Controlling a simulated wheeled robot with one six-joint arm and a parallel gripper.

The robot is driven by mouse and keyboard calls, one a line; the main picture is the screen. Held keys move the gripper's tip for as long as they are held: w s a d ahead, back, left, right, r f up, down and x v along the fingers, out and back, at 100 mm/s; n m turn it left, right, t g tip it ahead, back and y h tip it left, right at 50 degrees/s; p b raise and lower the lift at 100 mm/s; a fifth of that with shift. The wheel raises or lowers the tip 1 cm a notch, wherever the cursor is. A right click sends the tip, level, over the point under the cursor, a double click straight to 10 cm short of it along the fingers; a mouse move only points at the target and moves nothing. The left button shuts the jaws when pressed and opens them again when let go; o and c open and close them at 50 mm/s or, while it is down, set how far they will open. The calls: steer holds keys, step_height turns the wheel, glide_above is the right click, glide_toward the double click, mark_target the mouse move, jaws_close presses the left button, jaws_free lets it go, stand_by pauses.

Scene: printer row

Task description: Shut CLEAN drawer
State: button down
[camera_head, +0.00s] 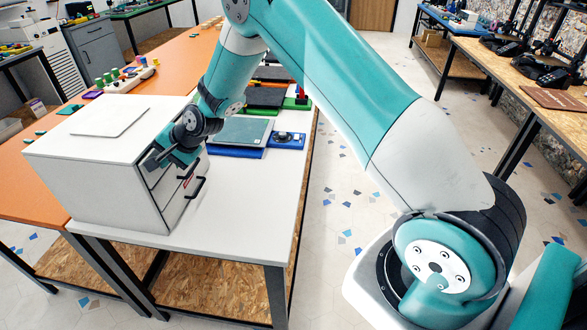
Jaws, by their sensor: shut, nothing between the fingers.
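A white drawer cabinet (105,165) stands on the near end of the light grey table, its drawer fronts facing right. A lower drawer front (180,207) shows a dark bar handle (196,188); another dark handle sits just above it. A small red label (189,181) shows between them, too small to read, so I cannot tell which drawer is CLEAN. My gripper (160,160) is shut and empty at the upper part of the drawer side, hiding much of the top drawer. I cannot tell whether it touches the front, or whether any drawer stands slightly out.
A flat white plate (110,121) lies on the cabinet top. Behind my wrist, a grey-green panel (240,131) and a blue device (287,141) lie on the light grey table (250,205). An orange table (180,63) adjoins at left. The table's near right part is clear.

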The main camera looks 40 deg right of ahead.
steer(key=shift+w+a+r, duration=0.1)
steer(key=shift+a+r, duration=0.05)
steer(key=shift+a, duration=0.15)
steer(key=s+d+r+b, duration=0.3)
steer(key=s+d+r, duration=0.3)
steer(key=s+d, duration=0.25)
steer(key=s+a+r+n+g, duration=0.2)
steer(key=s+n, duration=0.3)
steer(key=s, duration=0.6)
steer(key=s+a+r+n+g+h, duration=0.1)
steer(key=s+r+n, duration=0.3)
steer(key=s, duration=0.7)
steer(key=s+a+r+n+g+h, duration=0.1)
steer(key=s+a+r+n+g, duration=0.2)
steer(key=s+n, duration=0.4)
steer(key=s+g, duration=0.1)
steer(key=s, duration=0.2)
steer(key=shift+s+a+r, duration=0.15)
steer(key=shift+s+r, duration=0.2)
steer(key=shift+s, duration=0.05)
